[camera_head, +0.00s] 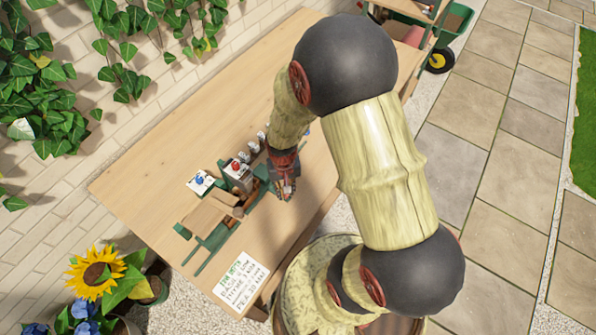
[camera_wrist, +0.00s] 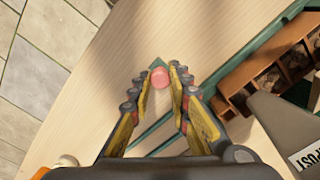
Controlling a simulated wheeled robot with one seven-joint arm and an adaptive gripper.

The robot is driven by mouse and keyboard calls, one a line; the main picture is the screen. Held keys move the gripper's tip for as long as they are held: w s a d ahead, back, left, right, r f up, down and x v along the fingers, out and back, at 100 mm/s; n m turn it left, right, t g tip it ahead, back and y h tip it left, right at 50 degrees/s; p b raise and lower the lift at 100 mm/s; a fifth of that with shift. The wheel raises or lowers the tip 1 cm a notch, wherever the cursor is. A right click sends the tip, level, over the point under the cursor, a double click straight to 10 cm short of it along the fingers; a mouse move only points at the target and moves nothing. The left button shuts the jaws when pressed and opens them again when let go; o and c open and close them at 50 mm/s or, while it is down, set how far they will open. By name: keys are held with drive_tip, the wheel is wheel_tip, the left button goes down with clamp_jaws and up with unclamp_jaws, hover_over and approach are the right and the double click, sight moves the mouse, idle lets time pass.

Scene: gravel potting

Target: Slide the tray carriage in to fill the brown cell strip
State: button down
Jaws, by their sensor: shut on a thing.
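My gripper (camera_wrist: 165,88) is shut on a round pink-red knob (camera_wrist: 160,77), which sits between the fingertips; a green piece shows just behind it and a green bar runs below, between the fingers. In the head view my gripper (camera_head: 284,188) is at the right of the green bench fixture, partly hidden by my arm. The brown cell strip (camera_wrist: 254,88) lies to the right in the wrist view, beside a green rail (camera_wrist: 268,42); dark material shows in its cells. The green carriage frame (camera_head: 222,236) shows in the head view, partly covered by other parts.
A grey hopper (camera_wrist: 285,128) with partly cut-off lettering stands close at right in the wrist view. A white box with a blue button (camera_head: 201,182) and a lettered card (camera_head: 241,283) are on the wooden bench (camera_head: 150,190). The bench's left part is clear.

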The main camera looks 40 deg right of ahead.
drive_tip(key=s+a, duration=0.1)
drive_tip(key=a, duration=0.4)
drive_tip(key=s+a+p, duration=0.1)
drive_tip(key=a, duration=0.1)
drive_tip(key=shift+s+a, duration=0.25)
drive_tip(key=shift+s, duration=0.05)
drive_tip(key=c, duration=1.7)
unclamp_jaws()
drive_tip(key=shift+o, duration=0.2)
drive_tip(key=shift+r, duration=0.1)
wheel_tip(320, 180, up, 12)
